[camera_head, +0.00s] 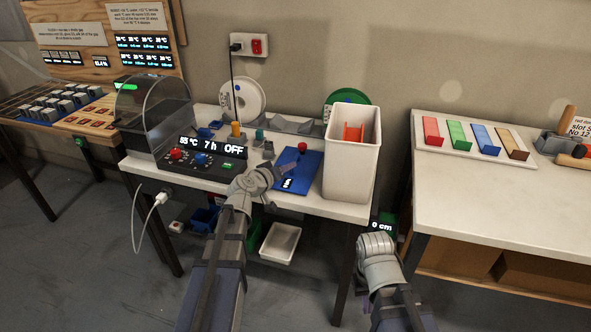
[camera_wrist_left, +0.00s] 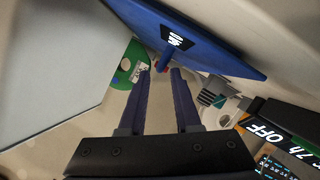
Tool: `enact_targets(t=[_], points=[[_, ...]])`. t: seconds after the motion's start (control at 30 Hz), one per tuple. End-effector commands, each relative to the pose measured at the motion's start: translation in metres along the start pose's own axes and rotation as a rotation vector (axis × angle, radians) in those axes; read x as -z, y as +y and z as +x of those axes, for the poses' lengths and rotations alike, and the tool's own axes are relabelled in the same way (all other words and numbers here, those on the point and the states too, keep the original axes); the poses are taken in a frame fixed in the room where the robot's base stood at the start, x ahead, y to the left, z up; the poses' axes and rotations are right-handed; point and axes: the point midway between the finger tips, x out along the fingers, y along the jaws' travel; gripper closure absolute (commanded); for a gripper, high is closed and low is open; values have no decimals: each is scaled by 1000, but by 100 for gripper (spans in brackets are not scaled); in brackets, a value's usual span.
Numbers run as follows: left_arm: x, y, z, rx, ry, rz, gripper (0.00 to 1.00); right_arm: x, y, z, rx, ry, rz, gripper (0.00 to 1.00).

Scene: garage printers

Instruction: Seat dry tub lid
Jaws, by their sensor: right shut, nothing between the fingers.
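The dry tub is probably the open white bin (camera_head: 348,165) on the right end of the middle bench, with an orange spool (camera_head: 353,132) inside. The lid, a flat blue panel (camera_head: 305,176) with a small label, lies left of the tub, off its rim. The lid fills the upper part of the left wrist view (camera_wrist_left: 225,57). My left gripper (camera_head: 282,172) is at the lid's left side. Its fingertips (camera_wrist_left: 161,72) are apart, close to a small blue and red piece by the lid; I see no grip. My right gripper (camera_head: 376,243) is shut and empty, low between the benches.
A dryer with a clear dome (camera_head: 153,108) and a control panel (camera_head: 207,158) stands left of the lid. White (camera_head: 243,98) and green (camera_head: 345,97) spools stand behind. The right bench (camera_head: 500,205) has mostly clear front space and coloured samples at the back.

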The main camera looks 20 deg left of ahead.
Motion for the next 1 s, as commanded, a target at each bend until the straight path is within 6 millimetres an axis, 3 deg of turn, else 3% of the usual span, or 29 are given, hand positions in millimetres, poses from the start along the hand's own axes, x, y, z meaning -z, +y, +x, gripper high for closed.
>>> enact_targets(t=[0.27, 0.57, 0.8, 1.0], points=[[0, -1, 13, 0, -1, 0, 68, 0, 0, 4, 0, 0, 0, 100], [2, -2, 54, 0, -1, 0, 68, 1, -2, 17, 0, 0, 0, 100], [2, -1, 55, 0, 0, 0, 68, 1, -2, 16, 0, 0, 0, 100], [2, -1, 55, 0, 0, -1, 89, 1, -2, 16, 0, 0, 0, 100]])
